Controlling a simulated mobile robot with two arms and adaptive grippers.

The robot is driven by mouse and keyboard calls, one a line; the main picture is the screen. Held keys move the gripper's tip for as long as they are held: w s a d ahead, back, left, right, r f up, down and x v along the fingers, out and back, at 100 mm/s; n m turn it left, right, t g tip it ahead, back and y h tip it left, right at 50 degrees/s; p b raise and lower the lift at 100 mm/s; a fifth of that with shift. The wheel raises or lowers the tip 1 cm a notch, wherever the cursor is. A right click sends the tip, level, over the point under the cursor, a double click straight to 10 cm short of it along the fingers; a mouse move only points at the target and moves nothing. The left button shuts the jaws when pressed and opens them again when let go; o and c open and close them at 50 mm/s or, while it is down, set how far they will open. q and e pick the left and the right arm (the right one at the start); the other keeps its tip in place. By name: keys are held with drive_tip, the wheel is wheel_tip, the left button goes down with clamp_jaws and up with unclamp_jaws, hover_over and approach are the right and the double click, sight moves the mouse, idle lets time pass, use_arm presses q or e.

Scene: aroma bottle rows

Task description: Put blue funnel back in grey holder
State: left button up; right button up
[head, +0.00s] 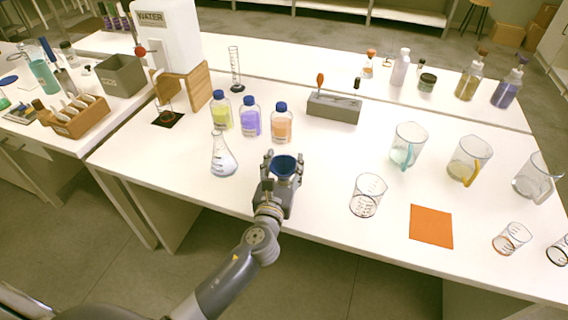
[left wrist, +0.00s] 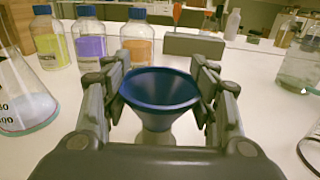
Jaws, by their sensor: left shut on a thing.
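The blue funnel (head: 287,167) is held upright, wide mouth up, between the fingers of my left gripper (head: 283,160). The left wrist view shows the funnel (left wrist: 160,90) between both finger pairs of the left gripper (left wrist: 160,98), with a paler part under its cone. The grey holder (head: 333,107) is a long low block behind the gripper and to its right, on the white table. A red-topped dropper (head: 320,80) and a small dark-capped piece (head: 357,84) stand at it. The holder also shows in the left wrist view (left wrist: 193,46). My right gripper is not in view.
Bottles with green (head: 222,113), purple (head: 250,118) and orange (head: 281,124) liquid stand behind the gripper. A conical flask (head: 222,157) is on its left, a clear beaker (head: 368,196) on its right. Several jugs and an orange mat (head: 431,227) lie further right.

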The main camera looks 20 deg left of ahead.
use_arm(q)
drive_tip(key=o, duration=0.9)
drive_tip(key=shift+f, duration=0.1)
drive_tip(key=shift+s, duration=0.2)
drive_tip(key=s, duration=0.7)
drive_tip(key=s+d, duration=0.1)
drive_tip(key=s, duration=0.3)
drive_tip(key=shift+s+d, duration=0.1)
drive_tip(key=shift+s, duration=0.25)
